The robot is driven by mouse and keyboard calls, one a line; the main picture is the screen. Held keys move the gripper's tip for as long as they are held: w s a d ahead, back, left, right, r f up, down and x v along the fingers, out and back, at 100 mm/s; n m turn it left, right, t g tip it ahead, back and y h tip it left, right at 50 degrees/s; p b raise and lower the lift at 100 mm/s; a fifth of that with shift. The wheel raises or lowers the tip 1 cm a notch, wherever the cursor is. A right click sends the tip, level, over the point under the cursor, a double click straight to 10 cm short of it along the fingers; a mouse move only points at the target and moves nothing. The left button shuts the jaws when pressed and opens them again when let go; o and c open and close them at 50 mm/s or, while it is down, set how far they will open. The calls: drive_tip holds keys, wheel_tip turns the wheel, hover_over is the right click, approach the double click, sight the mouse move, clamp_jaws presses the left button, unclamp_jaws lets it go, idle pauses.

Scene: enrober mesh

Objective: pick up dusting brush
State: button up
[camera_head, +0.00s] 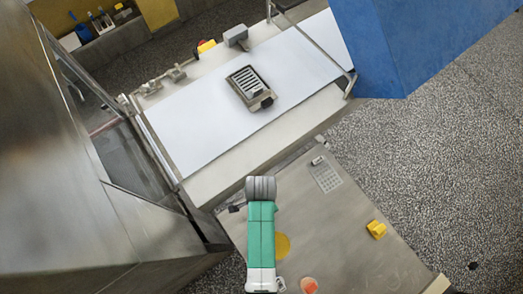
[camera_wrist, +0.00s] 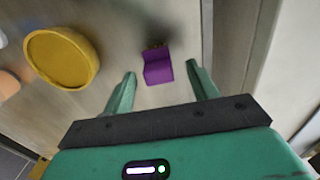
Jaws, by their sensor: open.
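A small purple block-like thing (camera_wrist: 158,70) with a brownish, bristle-like edge at its far end lies on the steel table in the wrist view. It looks like the dusting brush, but only part of its form is clear. My gripper (camera_wrist: 161,70) is open, with one green finger on each side of the purple thing in the picture. I see no contact, and the height of the fingers above it is hard to tell. In the head view my arm hides the purple thing, and the fingers cannot be made out.
A round yellow dish (camera_wrist: 62,57) lies left of the fingers; it also shows in the head view (camera_head: 283,245). An orange-pink round thing (camera_head: 309,285), a yellow block (camera_head: 376,229) and a grey perforated piece (camera_head: 325,175) share the steel table (camera_head: 340,235). Behind is a white belt (camera_head: 200,125) bearing a tray (camera_head: 250,85).

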wheel_tip(320, 180, down, 3)
drive_tip(key=shift+d+f, duration=0.1)
drive_tip(key=shift+f, duration=0.05)
drive_tip(key=c, duration=1.1)
drive_tip(key=shift+c, duration=0.2)
drive_tip(key=shift+r, duration=0.5)
drive_tip(key=r, duration=0.1)
drive_tip(key=s+r, duration=0.1)
drive_tip(key=shift+r, duration=0.35)
drive_tip(key=s+a, duration=0.1)
drive_tip(key=s, duration=0.4)
drive_tip(key=s+a+r, duration=0.1)
drive_tip(key=s, duration=0.4)
drive_tip(key=s+a, duration=0.1)
drive_tip(key=s, duration=0.3)
drive_tip(key=shift+s+a+r+b, duration=0.15)
drive_tip(key=shift+s+r+b, duration=0.05)
drive_tip(key=shift+s+b, duration=0.2)
